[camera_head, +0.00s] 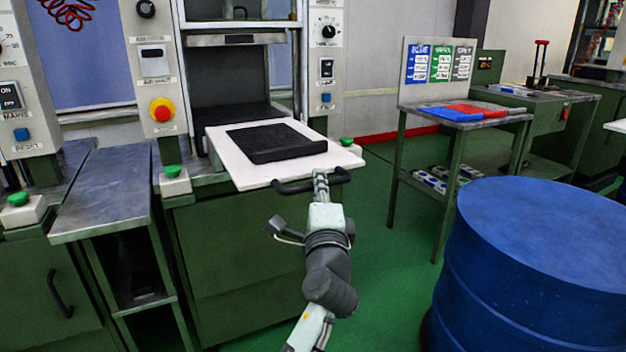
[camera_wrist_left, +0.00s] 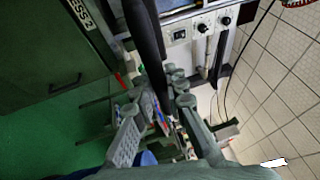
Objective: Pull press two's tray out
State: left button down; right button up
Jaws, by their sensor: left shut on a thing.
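Press two's white tray (camera_head: 232,166) sticks out of the press opening towards me, with a black ribbed mould (camera_head: 275,142) lying on it. A black bar handle (camera_head: 293,187) is at the tray's front edge. My left gripper (camera_head: 321,182) is shut on this handle, right of its middle. In the left wrist view the dark handle (camera_wrist_left: 143,40) runs down between the fingers of my left gripper (camera_wrist_left: 158,115). Part of a press 2 label (camera_wrist_left: 80,14) shows on the green cabinet there. My right gripper is not in view.
A blue drum (camera_head: 540,250) stands at the right front. A green-legged table (camera_head: 415,105) with blue and red items is behind it. A metal side table (camera_head: 105,190) stands left of the press. Green buttons (camera_head: 173,171) flank the tray. Green floor is open between press and drum.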

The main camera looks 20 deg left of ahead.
pick_arm(q)
jog(key=shift+d, duration=0.1)
jog(key=c, duration=1.5)
grip_release()
jog(key=shift+c, duration=0.2)
